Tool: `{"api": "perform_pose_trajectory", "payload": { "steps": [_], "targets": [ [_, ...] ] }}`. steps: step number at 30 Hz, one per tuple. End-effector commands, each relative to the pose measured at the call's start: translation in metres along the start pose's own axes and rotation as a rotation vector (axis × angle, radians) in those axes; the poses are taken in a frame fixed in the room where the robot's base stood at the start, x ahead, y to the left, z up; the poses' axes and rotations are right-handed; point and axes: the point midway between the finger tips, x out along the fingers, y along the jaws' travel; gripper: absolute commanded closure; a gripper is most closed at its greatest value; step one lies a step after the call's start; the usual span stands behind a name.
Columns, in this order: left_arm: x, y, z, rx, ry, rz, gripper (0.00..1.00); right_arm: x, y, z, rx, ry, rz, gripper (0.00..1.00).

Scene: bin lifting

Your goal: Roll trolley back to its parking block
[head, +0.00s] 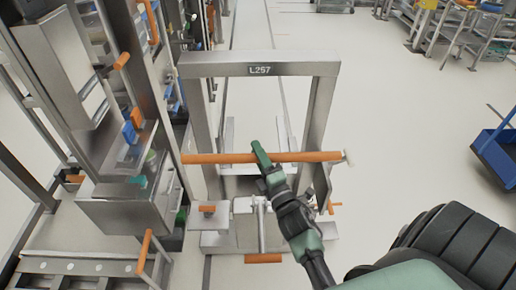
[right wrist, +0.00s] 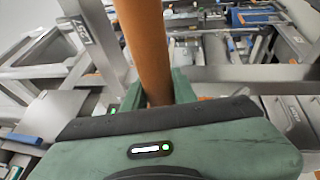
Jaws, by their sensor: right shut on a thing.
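My right gripper (head: 263,158) is shut around the orange push bar (head: 312,157), near its middle. The bar also shows in the right wrist view (right wrist: 143,42), running up between the green fingers (right wrist: 156,92). I cannot make out which part is the parking block. My left gripper is out of view.
Metal racking with a grey box (head: 130,205) and orange handles stands close on the left. A blue cart (head: 496,155) is at the right edge. Workbenches (head: 460,30) stand at the far right. The pale floor (head: 400,110) right of the frame is clear.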

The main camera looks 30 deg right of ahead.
Motion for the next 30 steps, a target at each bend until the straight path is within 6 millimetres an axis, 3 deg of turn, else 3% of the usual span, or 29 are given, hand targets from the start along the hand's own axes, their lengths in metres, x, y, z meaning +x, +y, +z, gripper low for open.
{"api": "perform_pose_trajectory", "payload": {
  "steps": [19,20,21,30],
  "targets": [
    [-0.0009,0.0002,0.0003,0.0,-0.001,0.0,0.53,-0.0035,0.0067,-0.0016,-0.002,0.0,0.012,1.0],
    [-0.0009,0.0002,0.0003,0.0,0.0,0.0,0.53,-0.0034,0.0068,-0.0016,-0.002,0.0,0.013,0.65],
    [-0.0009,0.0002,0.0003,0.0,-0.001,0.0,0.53,-0.0035,0.0068,-0.0016,-0.002,0.0,0.012,0.53],
    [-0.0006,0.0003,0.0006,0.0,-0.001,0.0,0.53,-0.0045,0.0042,-0.0016,-0.002,-0.001,0.007,0.51]
  ]
}}
